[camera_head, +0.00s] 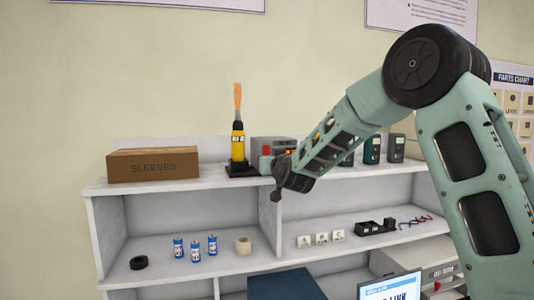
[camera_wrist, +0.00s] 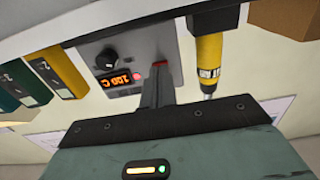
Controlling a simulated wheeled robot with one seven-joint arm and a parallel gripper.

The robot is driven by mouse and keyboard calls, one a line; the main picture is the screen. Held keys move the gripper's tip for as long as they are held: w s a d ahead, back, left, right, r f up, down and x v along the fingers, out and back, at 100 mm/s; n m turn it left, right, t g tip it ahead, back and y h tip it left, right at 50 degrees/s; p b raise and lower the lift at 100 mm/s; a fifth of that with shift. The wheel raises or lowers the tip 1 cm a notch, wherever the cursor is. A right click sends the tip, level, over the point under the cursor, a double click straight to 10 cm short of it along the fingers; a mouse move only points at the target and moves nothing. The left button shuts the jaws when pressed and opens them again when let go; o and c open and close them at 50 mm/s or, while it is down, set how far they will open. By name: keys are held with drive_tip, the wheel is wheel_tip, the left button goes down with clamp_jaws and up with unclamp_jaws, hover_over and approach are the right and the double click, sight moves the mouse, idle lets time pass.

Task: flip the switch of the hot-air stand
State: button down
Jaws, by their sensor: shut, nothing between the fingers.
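The hot-air stand's grey control box (camera_head: 272,142) is on the top shelf, with an orange display reading 100 C, a black knob and a red switch. Beside it a yellow hot-air tool (camera_head: 238,145) stands upright on a black base, its tip orange. The wrist view shows the box (camera_wrist: 160,36) upside down. There my gripper (camera_wrist: 158,72) is shut and empty, its fingertips in front of the red switch (camera_wrist: 160,63) and overlapping it. I cannot tell whether they touch it. In the head view my wrist hides part of the box.
A SLEEVES carton (camera_head: 153,165) is left on the top shelf. Dark green devices (camera_head: 372,149) stand to the right, partly behind my arm. The lower shelf holds blue cans (camera_head: 195,248), a tape roll (camera_head: 243,245) and small lettered blocks (camera_head: 322,238).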

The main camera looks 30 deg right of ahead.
drive_tip(key=shift+w+d, duration=0.1)
drive_tip(key=shift+w, duration=0.55)
drive_tip(key=s+a+b, duration=0.1)
drive_tip(key=s+b, duration=0.3)
drive_tip(key=s, duration=0.4)
drive_tip(key=shift+a, duration=0.25)
drive_tip(key=shift+w, duration=0.1)
idle(0.4)
